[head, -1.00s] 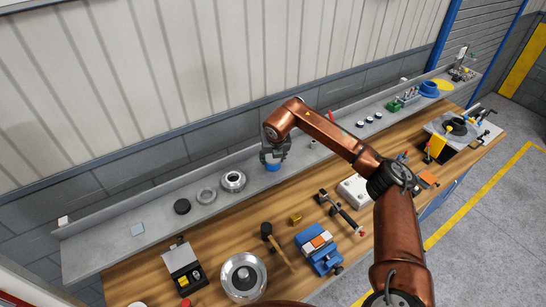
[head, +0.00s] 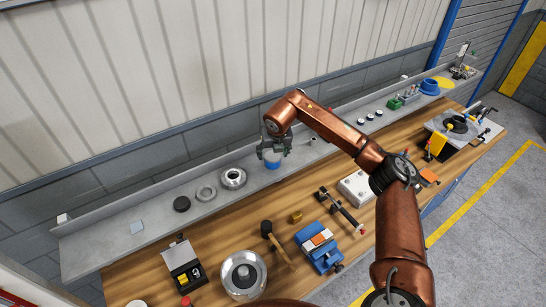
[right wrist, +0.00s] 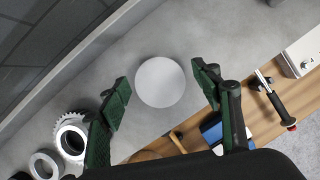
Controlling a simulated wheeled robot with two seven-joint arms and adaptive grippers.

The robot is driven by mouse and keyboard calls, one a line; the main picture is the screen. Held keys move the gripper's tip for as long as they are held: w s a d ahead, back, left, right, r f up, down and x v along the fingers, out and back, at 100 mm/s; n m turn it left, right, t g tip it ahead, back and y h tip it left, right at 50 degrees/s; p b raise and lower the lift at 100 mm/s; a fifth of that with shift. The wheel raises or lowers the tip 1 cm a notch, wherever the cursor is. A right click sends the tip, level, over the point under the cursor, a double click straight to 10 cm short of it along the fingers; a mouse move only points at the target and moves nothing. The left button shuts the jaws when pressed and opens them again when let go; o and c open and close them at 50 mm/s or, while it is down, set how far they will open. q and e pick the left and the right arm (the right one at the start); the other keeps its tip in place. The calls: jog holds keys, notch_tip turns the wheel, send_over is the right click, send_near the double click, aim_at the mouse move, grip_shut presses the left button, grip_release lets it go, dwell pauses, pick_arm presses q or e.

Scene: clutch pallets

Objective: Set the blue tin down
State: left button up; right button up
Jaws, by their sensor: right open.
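The blue tin (head: 272,165) stands upright on the grey shelf behind the wooden bench in the head view. In the right wrist view its round pale top (right wrist: 160,82) shows between the fingers, with a gap on each side. My right gripper (head: 274,154) is open just above and around the tin; in the right wrist view its green finger pads (right wrist: 162,92) are spread apart and hold nothing. My left gripper is not in view.
On the grey shelf (head: 110,245) a silver gear ring (head: 232,178), a plain ring (head: 206,193) and a black disc (head: 181,204) lie left of the tin. The wooden bench (head: 140,284) in front holds a hammer (head: 277,243) and a blue vise (head: 321,250).

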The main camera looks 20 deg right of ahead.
jog(key=b+v, duration=0.2)
jog(key=v, duration=0.7)
jog(key=shift+s+r, duration=0.15)
jog(key=shift+r, duration=0.2)
